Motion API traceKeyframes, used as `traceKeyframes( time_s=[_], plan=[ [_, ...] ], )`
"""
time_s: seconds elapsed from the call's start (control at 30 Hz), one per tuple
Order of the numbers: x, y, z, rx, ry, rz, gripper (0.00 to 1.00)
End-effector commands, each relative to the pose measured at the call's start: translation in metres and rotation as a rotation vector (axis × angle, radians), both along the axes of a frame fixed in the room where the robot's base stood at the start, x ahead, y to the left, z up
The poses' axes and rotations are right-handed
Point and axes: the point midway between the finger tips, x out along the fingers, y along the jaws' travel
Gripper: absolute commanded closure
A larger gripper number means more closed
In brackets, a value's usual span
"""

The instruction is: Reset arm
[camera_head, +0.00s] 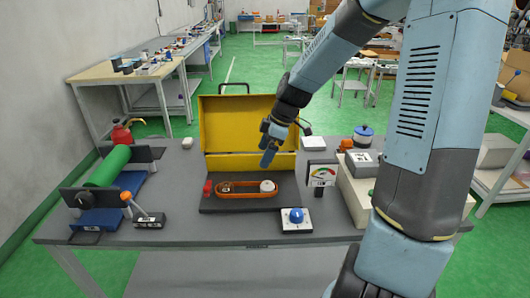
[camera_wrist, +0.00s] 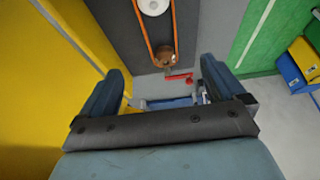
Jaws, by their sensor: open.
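My gripper (camera_head: 269,146) hangs from my arm over the grey table (camera_head: 180,222), in front of the open yellow box and above the back of a dark base plate. In the wrist view my gripper (camera_wrist: 160,85) shows its two blue fingers spread apart with nothing between them. The orange belt loop (camera_head: 246,196) lies on the dark base plate (camera_head: 285,205) around a brown pulley and a white pulley. It also shows at the top of the wrist view (camera_wrist: 176,20). My gripper is apart from the belt.
The yellow box (camera_head: 245,122) stands open behind the plate. A green roller (camera_head: 108,166) is at the left, with an orange-knobbed lever (camera_head: 148,220) near it. A blue button (camera_head: 296,215), a gauge (camera_head: 321,174) and a pale box (camera_head: 354,190) stand right. Clear tabletop lies at front left.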

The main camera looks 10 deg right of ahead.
Motion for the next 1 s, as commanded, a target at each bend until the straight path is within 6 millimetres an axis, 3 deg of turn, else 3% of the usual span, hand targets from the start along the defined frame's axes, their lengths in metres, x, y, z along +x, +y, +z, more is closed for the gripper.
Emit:
traceKeyframes(
  time_s=[0.2,0.37,0.7,1.0],
  plan=[
    [-0.003,0.000,0.002,-0.015,0.005,-0.015,0.03],
    [-0.017,-0.003,0.013,-0.084,0.026,-0.099,0.03],
    [-0.065,-0.017,0.063,-0.230,0.027,-0.420,0.03],
    [-0.114,-0.029,0.114,-0.253,-0.029,-0.729,0.03]
  ],
)
